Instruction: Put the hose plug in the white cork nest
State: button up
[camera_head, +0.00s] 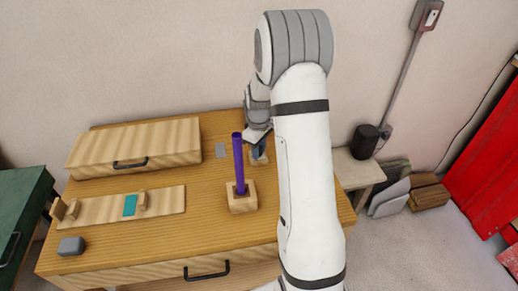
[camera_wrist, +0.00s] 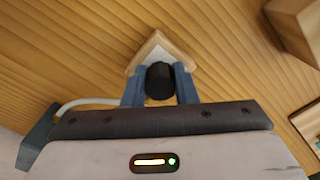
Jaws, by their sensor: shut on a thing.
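The hose plug (camera_wrist: 159,84) is a short black cylinder between the two blue fingers of my gripper (camera_wrist: 158,74), which is shut on it. Just beyond the plug in the wrist view is a wooden-edged piece with a white face (camera_wrist: 162,46), which looks like the white cork nest. The plug overlaps its near part, so I cannot tell whether they touch or the plug is above it. In the head view my gripper (camera_head: 258,150) is low over the table's back right, partly hidden by my arm; the plug is not clear there.
A purple rod (camera_head: 239,163) stands upright in a wooden block (camera_head: 243,204) left of my arm. A wooden box (camera_head: 135,147) with a handle, a board (camera_head: 100,207) with a teal piece, and a grey block (camera_head: 71,246) occupy the table's left. The front middle is clear.

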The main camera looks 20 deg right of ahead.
jog(key=shift+r, duration=0.15)
jog(key=shift+r+p, duration=0.35)
jog(key=shift+r, duration=0.15)
jog(key=shift+r, duration=0.15)
jog(key=shift+f+b, duration=0.6)
jog(key=shift+f, duration=0.25)
dwell(0.7)
jog(key=o, duration=0.7)
jog(key=shift+r, duration=0.1)
notch_tip(320, 180, up, 11)
jog(key=p, duration=0.6)
jog(key=shift+p, duration=0.4)
jog(key=shift+s, duration=0.1)
